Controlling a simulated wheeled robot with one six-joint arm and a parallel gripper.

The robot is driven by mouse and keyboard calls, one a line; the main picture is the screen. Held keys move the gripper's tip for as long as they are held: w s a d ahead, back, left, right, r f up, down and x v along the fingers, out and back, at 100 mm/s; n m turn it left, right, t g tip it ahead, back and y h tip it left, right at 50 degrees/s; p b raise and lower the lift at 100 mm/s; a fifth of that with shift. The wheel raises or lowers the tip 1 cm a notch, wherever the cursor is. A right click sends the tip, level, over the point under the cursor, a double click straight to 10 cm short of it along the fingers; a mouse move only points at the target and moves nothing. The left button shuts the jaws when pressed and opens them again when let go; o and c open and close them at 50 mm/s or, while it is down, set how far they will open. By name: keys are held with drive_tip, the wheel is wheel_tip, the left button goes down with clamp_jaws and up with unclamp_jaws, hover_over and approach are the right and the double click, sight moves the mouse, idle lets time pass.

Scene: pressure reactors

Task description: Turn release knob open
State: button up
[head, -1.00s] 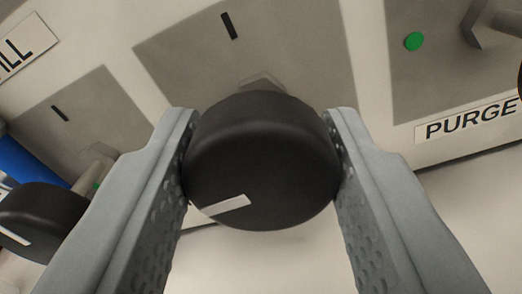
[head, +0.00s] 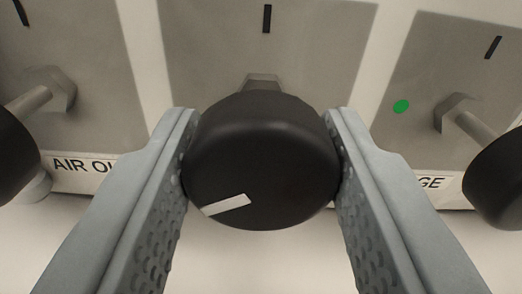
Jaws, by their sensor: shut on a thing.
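A round black knob (head: 262,150) with a short white mark (head: 226,204) fills the middle of the head view. The white mark is at the lower left of its face. My gripper (head: 263,155) is shut on this knob, with one grey finger on each side. Behind the knob is a grey plate (head: 210,60) with a black tick (head: 267,18), which stands upright in the picture. Any name label for this knob is hidden, so I cannot tell from print that it is the release knob.
Another black knob (head: 495,180) on a stem stands at the right, near a green dot (head: 401,106) and a partly covered label ending in "GE" (head: 432,183). A further black knob (head: 14,155) is at the left edge, beside an "AIR OU..." label (head: 82,166).

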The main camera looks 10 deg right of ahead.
drive_tip(key=shift+f, duration=0.1)
drive_tip(key=o, duration=1)
drive_tip(key=shift+c, duration=0.2)
drive_tip(key=s+a, duration=0.2)
drive_tip(key=s, duration=1.5)
drive_tip(key=shift+s+a, duration=0.15)
drive_tip(key=shift+a, duration=0.05)
